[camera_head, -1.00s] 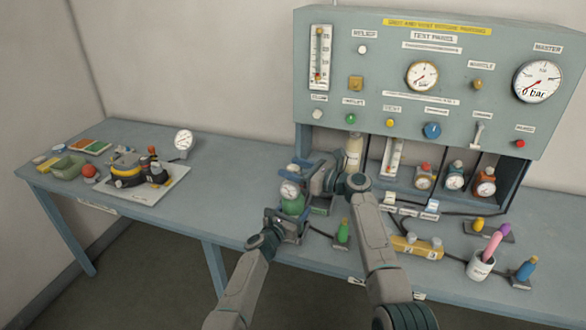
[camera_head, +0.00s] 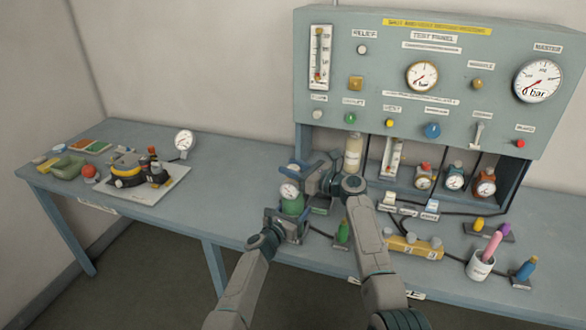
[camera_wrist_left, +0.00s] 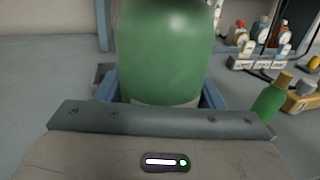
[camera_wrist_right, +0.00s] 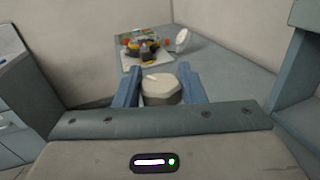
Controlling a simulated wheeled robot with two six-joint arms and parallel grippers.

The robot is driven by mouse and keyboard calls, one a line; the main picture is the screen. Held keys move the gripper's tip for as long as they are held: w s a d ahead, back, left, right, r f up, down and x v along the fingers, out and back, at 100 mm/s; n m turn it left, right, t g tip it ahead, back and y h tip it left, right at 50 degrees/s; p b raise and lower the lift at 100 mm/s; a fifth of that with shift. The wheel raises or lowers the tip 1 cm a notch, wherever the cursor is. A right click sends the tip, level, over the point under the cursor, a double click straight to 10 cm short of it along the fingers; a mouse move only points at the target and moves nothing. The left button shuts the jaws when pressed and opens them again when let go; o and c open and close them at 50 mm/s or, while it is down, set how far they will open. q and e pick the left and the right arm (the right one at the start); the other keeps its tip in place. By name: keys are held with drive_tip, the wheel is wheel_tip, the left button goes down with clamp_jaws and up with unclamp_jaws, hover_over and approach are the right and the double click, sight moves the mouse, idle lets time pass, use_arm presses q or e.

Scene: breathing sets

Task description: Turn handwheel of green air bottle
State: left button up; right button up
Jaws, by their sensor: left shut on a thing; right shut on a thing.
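The green air bottle (camera_head: 292,206) stands near the table's front edge, with a small white-faced gauge (camera_head: 289,190) on its neck. My left gripper (camera_head: 286,222) is shut around the lower part of the green bottle, whose body fills the left wrist view (camera_wrist_left: 165,50). My right gripper (camera_head: 303,177) is at the bottle's top. In the right wrist view its blue fingers are shut on a pale grey, round handwheel (camera_wrist_right: 162,90) with a white mark on top. In the head view the handwheel is mostly hidden by the fingers.
The test panel (camera_head: 440,60) stands behind on the right. A small green bottle (camera_head: 342,232) is just right of my left gripper. A yellow block (camera_head: 415,246) and a white cup (camera_head: 480,265) stand further right. A tray (camera_head: 165,190) with a regulator is at left; the table between is clear.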

sight(293, 167)
drive_tip(key=shift+f+m+t+h, duration=0.1)
drive_tip(key=shift+m+t+h, duration=2.4)
drive_tip(key=shift+h, duration=0.4)
drive_tip(key=shift+t+h, duration=0.3)
drive_tip(key=o, duration=1)
wheel_tip(293, 167, up, 10)
drive_tip(key=shift+r, duration=0.1)
